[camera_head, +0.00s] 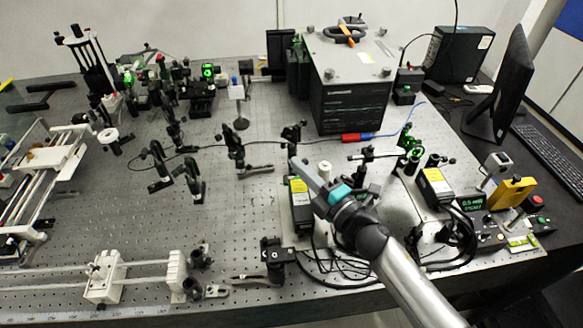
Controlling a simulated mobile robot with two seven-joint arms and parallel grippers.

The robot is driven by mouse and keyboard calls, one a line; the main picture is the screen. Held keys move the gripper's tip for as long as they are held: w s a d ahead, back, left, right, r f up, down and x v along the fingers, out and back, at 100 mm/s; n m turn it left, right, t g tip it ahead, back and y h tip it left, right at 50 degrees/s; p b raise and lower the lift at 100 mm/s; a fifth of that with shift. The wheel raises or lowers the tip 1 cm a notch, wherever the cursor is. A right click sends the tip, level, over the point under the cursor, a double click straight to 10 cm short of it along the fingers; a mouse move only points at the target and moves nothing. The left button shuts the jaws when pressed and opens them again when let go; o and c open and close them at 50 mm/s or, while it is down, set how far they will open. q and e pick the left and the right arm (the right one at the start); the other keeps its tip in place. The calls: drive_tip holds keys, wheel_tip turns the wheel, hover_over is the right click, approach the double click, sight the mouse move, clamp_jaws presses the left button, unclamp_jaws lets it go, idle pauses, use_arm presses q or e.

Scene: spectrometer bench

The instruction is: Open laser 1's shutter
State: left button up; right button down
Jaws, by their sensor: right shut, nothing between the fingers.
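Two dark laser boxes with yellow labels stand on the optical bench (240,215). One laser box (300,192) is at the middle, partly hidden by my right arm. The other laser box (436,186) is farther right. I cannot tell from any marking which is laser 1, and I cannot make out a shutter's state. My right gripper (295,164) reaches in from the lower right, over the middle box, with its tip near that box's far end. It is shut and empty. I cannot tell whether it touches anything. My left gripper is not in view.
A large black instrument (350,105) stands behind. Optic mounts (234,145) stand close left of my gripper. Bare bench lies left of the middle box.

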drive_tip(key=shift+d, duration=0.15)
idle(0.3)
drive_tip(key=shift+d+m+t+b, duration=0.15)
drive_tip(key=shift+m+t+b, duration=0.15)
drive_tip(key=shift+b, duration=0.15)
drive_tip(key=m+b, duration=0.1)
drive_tip(key=d+m+t+b, duration=0.1)
drive_tip(key=b, duration=0.1)
drive_tip(key=d+m+b, duration=0.1)
drive_tip(key=m, duration=0.1)
drive_tip(key=shift+f+t+b, duration=0.3)
drive_tip(key=shift+t, duration=0.1)
drive_tip(key=m+t, duration=0.1)
drive_tip(key=d+m+b, duration=0.1)
drive_tip(key=m, duration=0.1)
drive_tip(key=shift+f+t+h+b, duration=0.15)
drive_tip(key=shift+t+h+b, duration=0.15)
drive_tip(key=shift+t, duration=0.1)
drive_tip(key=shift+w+d+f, duration=0.1)
drive_tip(key=shift+d+f, duration=0.15)
drive_tip(key=shift+d, duration=0.4)
drive_tip(key=shift+r, duration=0.15)
